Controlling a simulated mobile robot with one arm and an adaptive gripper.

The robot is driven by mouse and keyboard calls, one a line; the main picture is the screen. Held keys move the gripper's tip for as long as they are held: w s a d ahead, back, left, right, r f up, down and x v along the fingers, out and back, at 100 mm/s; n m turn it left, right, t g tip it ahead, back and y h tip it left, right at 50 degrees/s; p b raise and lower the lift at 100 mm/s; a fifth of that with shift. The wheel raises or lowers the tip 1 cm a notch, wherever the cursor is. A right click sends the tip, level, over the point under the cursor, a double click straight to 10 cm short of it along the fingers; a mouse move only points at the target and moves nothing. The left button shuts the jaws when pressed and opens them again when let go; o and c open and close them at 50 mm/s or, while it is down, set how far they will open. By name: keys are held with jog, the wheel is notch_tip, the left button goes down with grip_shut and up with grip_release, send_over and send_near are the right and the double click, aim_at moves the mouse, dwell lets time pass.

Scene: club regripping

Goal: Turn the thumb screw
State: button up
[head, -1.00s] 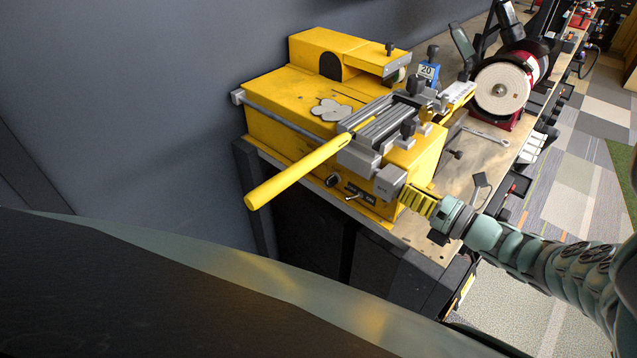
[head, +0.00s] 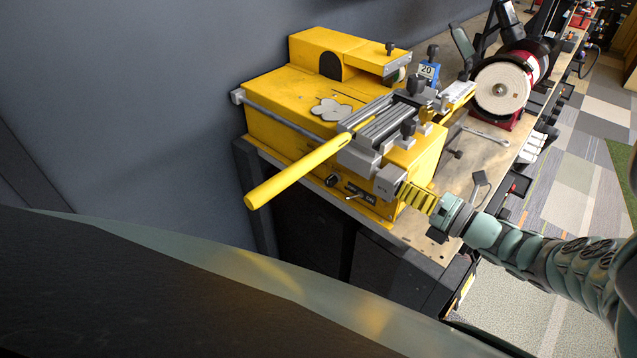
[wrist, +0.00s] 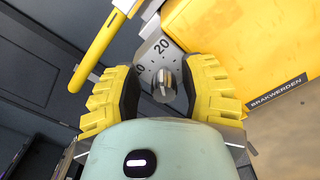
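The thumb screw (wrist: 163,84) is a small metal wing-shaped piece in the middle of the wrist view. It sits in front of a grey metal block (wrist: 154,54) marked with a 20. My gripper (wrist: 161,84) has two yellow ribbed fingers with dark inner pads, one on each side of the screw. A gap shows between each pad and the screw, so the gripper is open around it. In the head view, my gripper (head: 402,190) is at the front of the grey block (head: 389,180) on the yellow machine (head: 285,107), and the screw is hidden there.
A yellow bar (head: 295,175) sticks out from the machine toward the front left. A red grinder with a pale wheel (head: 501,91) stands behind on the bench (head: 457,175). A wrench (head: 485,135) lies on the bench. Several dark knobs stand on the machine's top.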

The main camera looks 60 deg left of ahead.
jog(key=shift+o, duration=0.7)
jog(key=shift+f, duration=0.1)
jog(key=shift+w+d, duration=0.1)
jog(key=shift+d, duration=0.2)
jog(key=v, duration=1.1)
jog(key=shift+d, duration=0.2)
